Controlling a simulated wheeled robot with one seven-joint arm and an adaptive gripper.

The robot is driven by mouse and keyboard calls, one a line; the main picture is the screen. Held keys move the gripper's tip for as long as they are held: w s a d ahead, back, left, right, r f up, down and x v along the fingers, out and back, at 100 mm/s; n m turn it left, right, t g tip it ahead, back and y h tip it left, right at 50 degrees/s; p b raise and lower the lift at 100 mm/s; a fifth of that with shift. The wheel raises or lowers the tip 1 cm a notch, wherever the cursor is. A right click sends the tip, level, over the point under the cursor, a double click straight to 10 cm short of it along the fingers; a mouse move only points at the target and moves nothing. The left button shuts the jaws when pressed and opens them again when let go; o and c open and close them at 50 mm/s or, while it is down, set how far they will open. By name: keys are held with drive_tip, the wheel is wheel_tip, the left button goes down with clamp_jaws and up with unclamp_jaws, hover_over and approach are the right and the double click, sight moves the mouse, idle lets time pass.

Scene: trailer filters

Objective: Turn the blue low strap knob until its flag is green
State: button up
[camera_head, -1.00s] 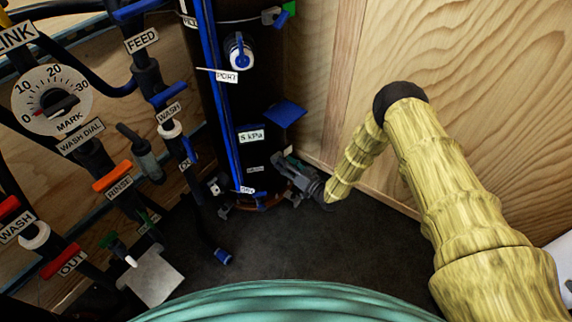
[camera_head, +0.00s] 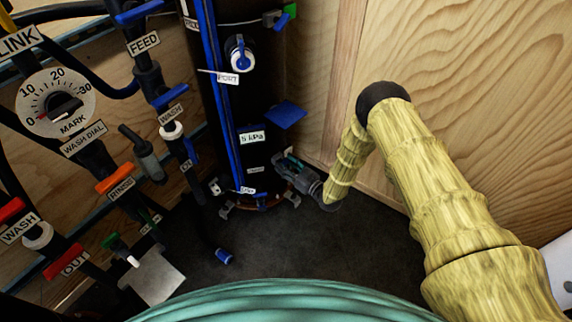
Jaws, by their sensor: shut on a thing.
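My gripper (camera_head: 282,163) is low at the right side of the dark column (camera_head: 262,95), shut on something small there. A bit of blue-teal shows at its fingers. I take the held thing to be the blue low strap knob, but the fingers mostly hide it. I cannot make out that knob's flag or its colour. Higher on the column, another strap fitting (camera_head: 271,18) has a blue part and a green flag (camera_head: 291,10).
A blue plate (camera_head: 286,114) sticks out from the column above my gripper. Pipes with labelled valves and a wash dial (camera_head: 54,103) fill the left. A wooden wall (camera_head: 460,90) stands close on the right.

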drive_tip(key=shift+d+n, duration=0.1)
drive_tip(key=shift+n, duration=0.2)
drive_tip(key=o, duration=1)
drive_tip(key=v, duration=1.1)
drive_tip(key=shift+s+d, duration=0.25)
drive_tip(key=shift+s, duration=0.05)
